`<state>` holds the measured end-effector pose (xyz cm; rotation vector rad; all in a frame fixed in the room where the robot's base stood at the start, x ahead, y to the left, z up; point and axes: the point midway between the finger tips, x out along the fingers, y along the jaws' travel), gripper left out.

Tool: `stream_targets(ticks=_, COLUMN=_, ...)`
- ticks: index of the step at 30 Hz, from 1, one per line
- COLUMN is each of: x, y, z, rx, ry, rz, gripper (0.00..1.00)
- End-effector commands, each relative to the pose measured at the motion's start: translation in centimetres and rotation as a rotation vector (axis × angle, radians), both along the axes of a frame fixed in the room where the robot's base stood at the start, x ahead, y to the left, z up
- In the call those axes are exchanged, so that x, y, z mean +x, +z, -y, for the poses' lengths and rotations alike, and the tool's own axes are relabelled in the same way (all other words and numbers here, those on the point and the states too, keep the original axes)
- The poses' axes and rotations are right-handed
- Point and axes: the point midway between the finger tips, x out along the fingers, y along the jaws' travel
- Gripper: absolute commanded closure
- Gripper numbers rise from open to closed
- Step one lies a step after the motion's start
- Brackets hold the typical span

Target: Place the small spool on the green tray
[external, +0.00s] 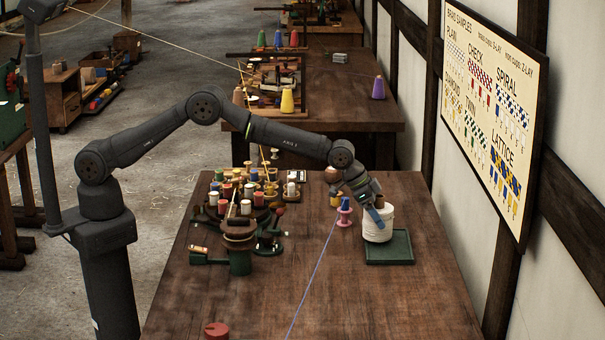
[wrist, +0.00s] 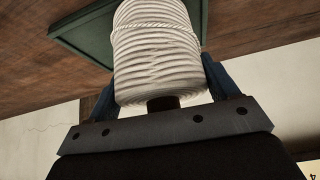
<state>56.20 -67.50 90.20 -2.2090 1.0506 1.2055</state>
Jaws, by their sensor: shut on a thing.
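A spool wound with white rope (external: 377,226) is between the blue fingers of my gripper (external: 375,211). It fills the middle of the wrist view (wrist: 155,50), where my gripper (wrist: 158,85) has a finger on either side of it. The square green tray (external: 392,256) lies on the table, right of centre, and also shows behind the spool in the wrist view (wrist: 82,34). The spool is upright at the back-left part of the tray in the external view. I cannot tell whether its base touches the tray.
A small pink spool with blue thread (external: 345,217) stands just left of the white one. A blue line (external: 312,270) crosses the table. Several coloured spools crowd a rack (external: 238,195) at the left. A red knob (external: 216,331) is at the front. The front-right table is clear.

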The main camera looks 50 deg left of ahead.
Motion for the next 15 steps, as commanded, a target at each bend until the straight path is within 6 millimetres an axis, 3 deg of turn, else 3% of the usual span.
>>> stream_targets(ticks=8, x=0.01, y=-0.69, z=0.03, rx=-0.001, ry=0.0, rz=0.001, gripper=0.52)
stream_targets(ticks=9, x=0.0, y=-0.71, z=0.01, rx=0.0, ry=0.0, rz=0.0, gripper=0.13)
stream_targets(ticks=11, x=-0.01, y=-0.7, z=0.01, rx=0.0, ry=0.0, rz=0.0, gripper=0.01)
stream_targets(ticks=15, x=-0.01, y=-0.69, z=0.0, rx=0.0, ry=0.0, rz=0.0, gripper=0.0)
